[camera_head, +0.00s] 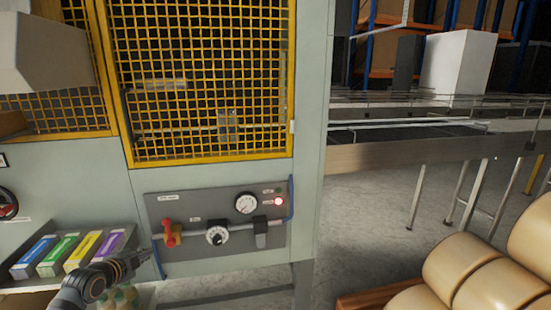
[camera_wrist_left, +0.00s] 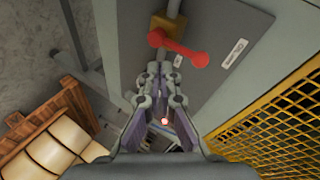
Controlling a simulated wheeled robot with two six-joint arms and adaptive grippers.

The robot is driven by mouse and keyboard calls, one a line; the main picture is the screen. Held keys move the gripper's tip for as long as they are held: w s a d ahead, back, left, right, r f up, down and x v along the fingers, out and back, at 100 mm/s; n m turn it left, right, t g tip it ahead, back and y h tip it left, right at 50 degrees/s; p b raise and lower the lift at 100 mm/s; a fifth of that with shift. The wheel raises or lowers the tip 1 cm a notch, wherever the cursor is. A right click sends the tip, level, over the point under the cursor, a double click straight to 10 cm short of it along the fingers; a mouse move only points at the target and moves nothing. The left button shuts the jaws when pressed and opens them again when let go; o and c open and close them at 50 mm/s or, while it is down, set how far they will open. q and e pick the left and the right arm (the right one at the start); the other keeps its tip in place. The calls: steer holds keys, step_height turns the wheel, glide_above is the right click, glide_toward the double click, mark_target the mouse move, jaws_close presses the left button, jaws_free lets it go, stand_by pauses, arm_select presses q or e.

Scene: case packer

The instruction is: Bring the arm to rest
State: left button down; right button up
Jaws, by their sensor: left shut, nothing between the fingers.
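My left gripper (camera_head: 143,257) is shut and empty. It is in front of the machine at the lower left of the head view, just below and left of the red handle (camera_head: 170,236) on the grey control panel (camera_head: 185,208). In the left wrist view the gripper (camera_wrist_left: 160,72) points toward the panel (camera_wrist_left: 215,25), with the red handle (camera_wrist_left: 180,48) just beyond its fingertips. I see a gap between the handle and the fingers, and no object held. My right gripper is not in view.
A shelf with several coloured boxes (camera_head: 72,250) is left of the gripper, with bottles (camera_head: 122,298) below. The panel has a gauge (camera_head: 246,203), a knob (camera_head: 216,236) and a lit red lamp (camera_head: 278,201). A yellow mesh guard (camera_head: 200,80) is above. Tan sacks (camera_head: 465,265) lie at lower right.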

arm_select(q)
steer(key=s+d+f+n+g, duration=0.5)
steer(key=s+d+f, duration=0.8)
steer(key=s+d, duration=0.3)
steer(key=s+d+n+g+y, duration=0.15)
steer(key=s+n+g, duration=0.25)
steer(key=s+n, duration=0.95)
steer(key=s+a+f+m+g+p, duration=0.1)
steer(key=s+f+m, duration=0.15)
steer(key=f, duration=1.05)
steer(key=s+a+f+m, duration=0.2)
steer(key=s+f, duration=0.2)
steer(key=f, duration=0.8)
steer(key=s+a+f+g+p, duration=0.1)
steer(key=s+f, duration=1.4)
steer(key=s, duration=0.3)
steer(key=shift+s+f+g, duration=0.3)
steer(key=shift+s+f, duration=0.05)
steer(key=shift+f, duration=0.05)
